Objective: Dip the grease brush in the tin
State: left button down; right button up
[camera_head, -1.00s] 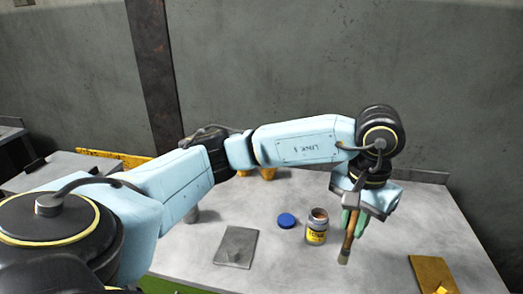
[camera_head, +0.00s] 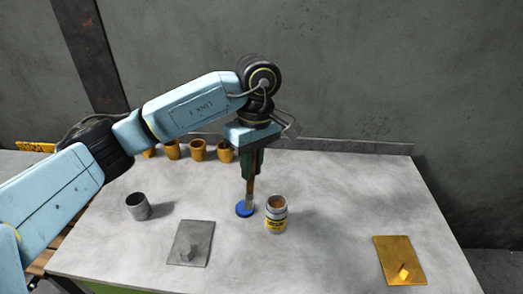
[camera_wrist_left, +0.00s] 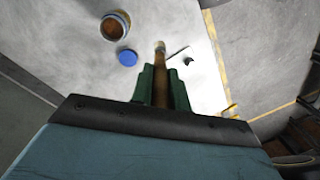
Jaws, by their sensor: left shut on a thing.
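My left gripper (camera_head: 251,172) points down over the table, its green fingers shut on the grease brush (camera_head: 249,194). The brush hangs nearly upright, bristles down. In the head view its tip is just left of the open tin (camera_head: 276,222) and in front of part of the blue lid (camera_head: 241,211); I cannot tell its exact height. The tin has a yellow label and brown contents. In the left wrist view the brush (camera_wrist_left: 160,80) sticks out between the fingers, apart from the tin (camera_wrist_left: 115,27) and the lid (camera_wrist_left: 127,58). My right gripper is out of view.
On the grey table (camera_head: 330,190) a grey cup (camera_head: 138,207) and a grey plate with a small block (camera_head: 192,240) are at left. A gold plate with a small block (camera_head: 398,255) is at right. Several orange cups (camera_head: 197,151) line the back.

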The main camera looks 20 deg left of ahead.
pick_arm(q)
jog(key=n, duration=0.1)
jog(key=w+n, duration=0.1)
jog(key=n, duration=0.1)
jog(key=w+f+n+t+h+b, duration=0.1)
jog(key=f+n, duration=0.3)
jog(key=n, duration=0.6)
jog(key=w+f+n+t+h+b, duration=0.1)
jog(key=w+f+n+h+b, duration=0.1)
jog(key=n, duration=0.9)
jog(key=shift+w+f+n+t+h, duration=0.3)
jog(key=shift+w+f+h, duration=0.45)
jog(key=shift+w, duration=0.5)
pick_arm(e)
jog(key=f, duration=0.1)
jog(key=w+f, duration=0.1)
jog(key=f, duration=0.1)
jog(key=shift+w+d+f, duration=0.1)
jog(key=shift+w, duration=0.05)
pick_arm(q)
jog(key=shift+f+b, duration=0.45)
jog(key=shift+f, duration=0.2)
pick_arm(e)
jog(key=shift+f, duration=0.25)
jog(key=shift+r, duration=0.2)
